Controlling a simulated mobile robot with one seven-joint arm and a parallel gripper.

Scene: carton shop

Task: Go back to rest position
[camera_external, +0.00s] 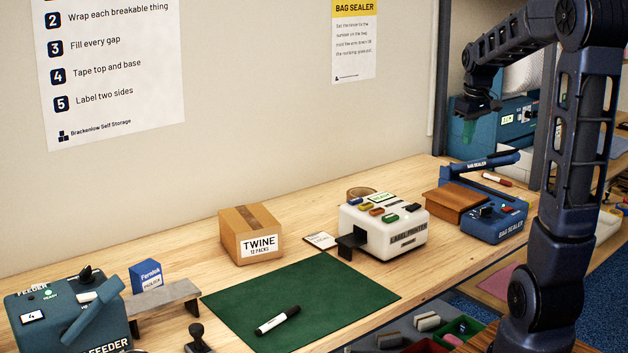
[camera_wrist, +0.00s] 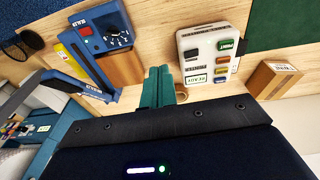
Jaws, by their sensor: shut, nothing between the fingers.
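My gripper (camera_external: 469,130) hangs in the air at the upper right of the external view, above the back of the bench and the bag sealer (camera_external: 497,215). Its green fingers point down and are shut with nothing between them. In the wrist view my gripper (camera_wrist: 158,75) shows as two green fingers close together over the bench. My arm rises from the lower right of the external view and bends over to the left at the top. No object touches the fingers.
A white label printer (camera_external: 383,226) stands mid-bench. A twine carton (camera_external: 250,235) is left of it. A green mat (camera_external: 290,295) bears a marker (camera_external: 277,320). A blue feeder (camera_external: 60,312) is at the front left. A brown box (camera_external: 455,203) sits beside the bag sealer.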

